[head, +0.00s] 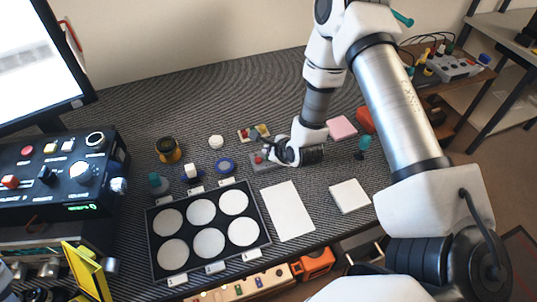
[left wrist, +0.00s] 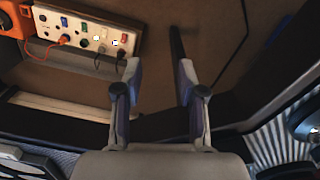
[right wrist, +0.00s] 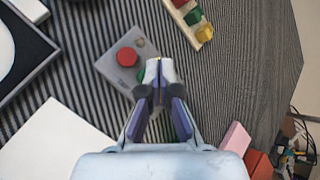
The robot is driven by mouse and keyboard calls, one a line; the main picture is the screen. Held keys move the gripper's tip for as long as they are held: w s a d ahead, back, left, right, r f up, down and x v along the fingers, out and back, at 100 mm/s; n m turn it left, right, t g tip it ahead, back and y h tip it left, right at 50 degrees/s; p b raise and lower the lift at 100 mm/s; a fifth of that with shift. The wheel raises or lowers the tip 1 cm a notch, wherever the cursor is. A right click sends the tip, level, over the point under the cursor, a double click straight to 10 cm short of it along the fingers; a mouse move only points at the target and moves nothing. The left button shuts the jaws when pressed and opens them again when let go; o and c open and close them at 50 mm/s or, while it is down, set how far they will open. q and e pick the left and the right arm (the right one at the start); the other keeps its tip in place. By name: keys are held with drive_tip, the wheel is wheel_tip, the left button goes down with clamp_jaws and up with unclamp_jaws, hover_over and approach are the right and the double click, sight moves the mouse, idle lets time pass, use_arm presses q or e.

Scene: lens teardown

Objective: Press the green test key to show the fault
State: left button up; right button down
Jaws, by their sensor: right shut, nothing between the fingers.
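A grey test box (right wrist: 112,68) lies on the striped mat, with a round red button (right wrist: 128,57) and a green key (right wrist: 140,76) on top. The green key is partly hidden by my right gripper (right wrist: 159,66), whose closed fingertips are over or beside it. I cannot tell whether they touch it. In the head view the box (head: 257,167) is partly covered by my right gripper (head: 270,152). My left gripper (left wrist: 160,78) is open and empty, away from the box, over the area below the table edge.
A black tray with white discs (head: 208,257) lies at the front, with white pads (head: 288,210) (head: 349,196) to its right. A small block holder (head: 248,135) stands behind the box. A pink block (head: 341,127) lies right of it. A control console (head: 60,190) fills the left.

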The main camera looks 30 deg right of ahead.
drive_tip(key=shift+r, duration=0.15)
drive_tip(key=shift+r+p, duration=1.5)
drive_tip(key=shift+r, duration=1)
